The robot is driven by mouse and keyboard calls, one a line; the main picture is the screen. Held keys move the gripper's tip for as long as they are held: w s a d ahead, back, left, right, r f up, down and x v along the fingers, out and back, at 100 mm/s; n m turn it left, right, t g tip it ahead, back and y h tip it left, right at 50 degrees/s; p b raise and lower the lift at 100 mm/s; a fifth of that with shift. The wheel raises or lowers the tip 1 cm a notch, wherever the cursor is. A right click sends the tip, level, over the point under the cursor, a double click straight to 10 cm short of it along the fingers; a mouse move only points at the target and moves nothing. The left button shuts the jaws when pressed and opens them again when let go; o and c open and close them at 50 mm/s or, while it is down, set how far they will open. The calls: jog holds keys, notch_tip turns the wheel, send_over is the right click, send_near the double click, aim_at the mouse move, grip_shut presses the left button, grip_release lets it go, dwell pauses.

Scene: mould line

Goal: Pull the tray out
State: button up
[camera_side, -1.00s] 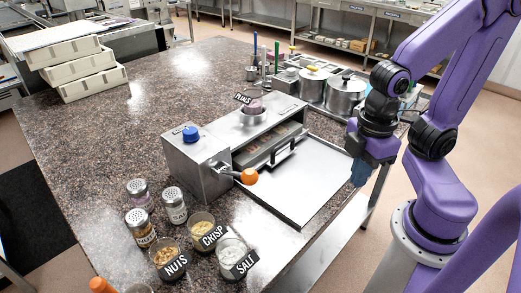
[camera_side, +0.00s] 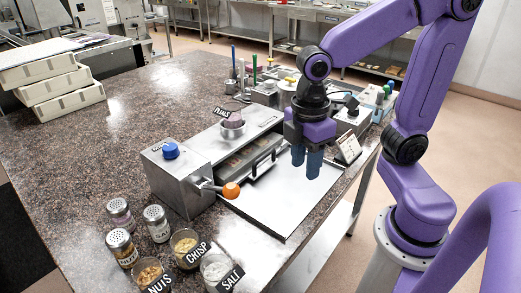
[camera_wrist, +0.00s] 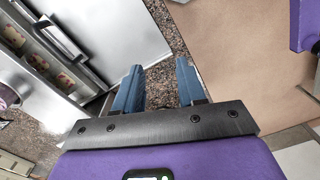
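The tray (camera_side: 250,174) sits in the opening of the steel machine (camera_side: 181,184), its black handle (camera_side: 265,163) facing the bare steel plate (camera_side: 270,208). In the wrist view the handle (camera_wrist: 62,38) is at the upper left, and several coloured pieces (camera_wrist: 38,62) lie in the tray behind it. My gripper (camera_side: 307,177) hangs above the right part of the plate, to the right of the handle and apart from it. Its blue fingers (camera_wrist: 160,70) are apart with nothing between them.
An orange-knobbed lever (camera_side: 231,190) sticks out at the machine's front left. Jars and labelled cups (camera_side: 187,248) stand at the front left. A small card stand (camera_side: 348,148) is close right of my gripper. Pots (camera_side: 288,88) stand behind. The steel plate is clear.

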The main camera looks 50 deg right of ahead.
jog(key=w+d+r+n+g, duration=0.1)
jog(key=w+r, duration=0.1)
jog(key=w, duration=0.5)
jog(key=w+d+r+n, duration=0.1)
jog(key=w+d+r, duration=0.1)
jog(key=w, duration=0.5)
jog(key=n+g, duration=0.1)
jog(key=n, duration=0.1)
send_near(265, 154)
jog(key=f, duration=0.2)
jog(key=s+f, duration=0.1)
jog(key=f, duration=0.5)
jog(key=shift+s+d, duration=0.15)
jog(key=shift+s, duration=0.05)
jog(key=shift+r, duration=0.1)
grip_shut()
